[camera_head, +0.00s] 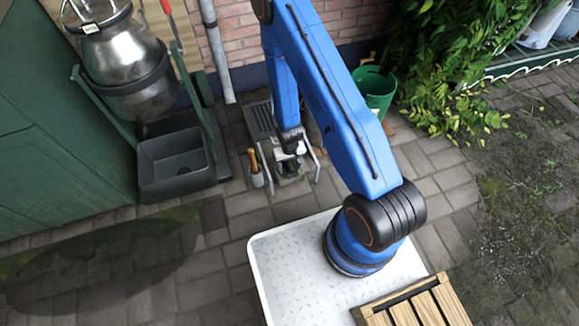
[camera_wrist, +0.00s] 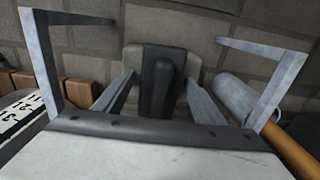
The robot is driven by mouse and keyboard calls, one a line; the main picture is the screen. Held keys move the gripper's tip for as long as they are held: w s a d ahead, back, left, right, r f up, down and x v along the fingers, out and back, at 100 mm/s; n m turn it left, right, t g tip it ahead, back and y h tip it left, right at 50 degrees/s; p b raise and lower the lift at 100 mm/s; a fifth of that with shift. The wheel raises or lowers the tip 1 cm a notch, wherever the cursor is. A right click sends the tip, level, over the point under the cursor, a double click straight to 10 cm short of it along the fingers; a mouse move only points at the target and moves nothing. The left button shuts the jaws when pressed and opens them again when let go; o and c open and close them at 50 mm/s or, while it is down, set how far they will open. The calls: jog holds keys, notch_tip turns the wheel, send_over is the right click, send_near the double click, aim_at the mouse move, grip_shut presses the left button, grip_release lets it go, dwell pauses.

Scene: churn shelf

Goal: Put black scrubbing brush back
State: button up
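The black scrubbing brush (camera_wrist: 160,75) appears to be the long black piece in the middle of the wrist view. A pale block (camera_wrist: 131,57) shows under and around it. My gripper (camera_wrist: 160,82) has one pointed grey finger on each side of it, with gaps visible, so it looks open. I cannot tell how far above the brush the fingers are.
A trolley carries a metal churn (camera_head: 120,60) and a black bin (camera_head: 178,163). A green bucket (camera_head: 374,88) is behind my arm. Paving in front is clear.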

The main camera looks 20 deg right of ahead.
notch_tip(320, 180, up, 13)
jog(key=shift+w+f, duration=0.1)
jog(key=shift+f, duration=0.05)
notch_tip(320, 180, up, 17)
jog(key=t, duration=0.1)
send_over(289, 162)
jog(key=w+d, duration=0.2)
jog(key=s+d+r+t, duration=0.1)
jog(key=s+r, duration=0.2)
jog(key=r, duration=1.2)
jog(key=s+d+r+t, duration=0.1)
jog(key=s+d+r, duration=0.1)
jog(key=s+r, duration=0.8)
jog(key=s+d+r+t, duration=0.1)
jog(key=s+d+r, duration=0.1)
jog(key=s+r, duration=0.9)
jog(key=shift+s+t, duration=0.4)
jog(key=shift+s, duration=0.5)
jog(key=shift+c, duration=0.4)
